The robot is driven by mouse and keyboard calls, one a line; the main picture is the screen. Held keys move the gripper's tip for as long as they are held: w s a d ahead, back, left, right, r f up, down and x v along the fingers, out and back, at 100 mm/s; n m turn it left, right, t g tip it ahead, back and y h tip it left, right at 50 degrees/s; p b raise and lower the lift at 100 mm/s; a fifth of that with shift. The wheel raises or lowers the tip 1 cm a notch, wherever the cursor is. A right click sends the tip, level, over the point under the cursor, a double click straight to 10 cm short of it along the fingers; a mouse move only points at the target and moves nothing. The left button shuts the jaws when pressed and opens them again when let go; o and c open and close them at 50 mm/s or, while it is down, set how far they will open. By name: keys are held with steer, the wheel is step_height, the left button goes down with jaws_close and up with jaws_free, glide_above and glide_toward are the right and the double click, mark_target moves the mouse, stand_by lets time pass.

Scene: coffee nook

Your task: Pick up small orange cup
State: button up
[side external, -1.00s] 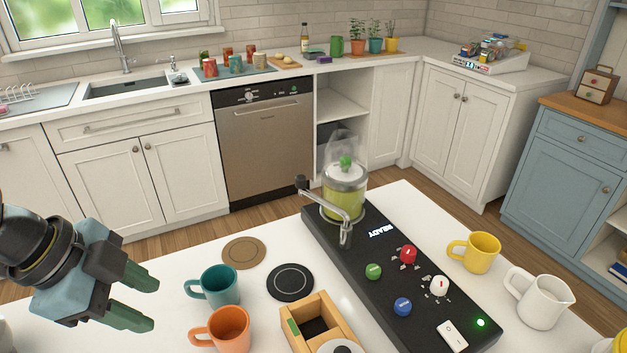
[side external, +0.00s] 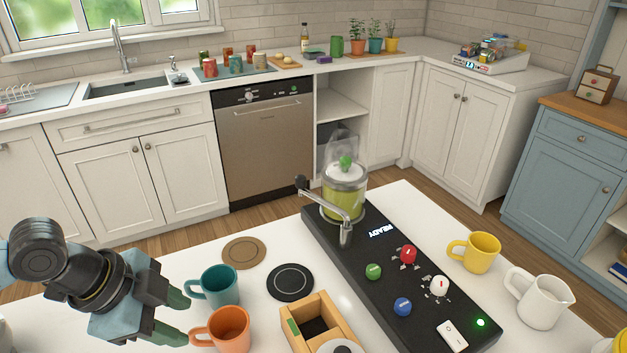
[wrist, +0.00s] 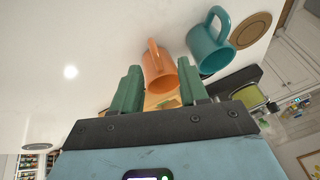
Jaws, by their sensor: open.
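The small orange cup (side external: 228,329) stands upright on the white counter at the lower left of the side view, its handle pointing left. In the wrist view the orange cup (wrist: 158,72) lies ahead of and between my fingers. My gripper (side external: 180,318) is just left of the cup on its handle side, green fingers spread and empty. It also shows in the wrist view (wrist: 162,90), open. Whether a finger touches the handle cannot be told.
A teal cup (side external: 220,287) stands close behind the orange one. A wooden box (side external: 337,311) is close on its right. The counter to the left is mostly clear.

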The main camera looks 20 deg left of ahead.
mark_target(192, 330)
steer(key=shift+f, duration=0.1)
steer(key=shift+x, duration=2.5)
steer(key=shift+s+d, duration=0.15)
steer(key=shift+s, duration=0.05)
jaws_close()
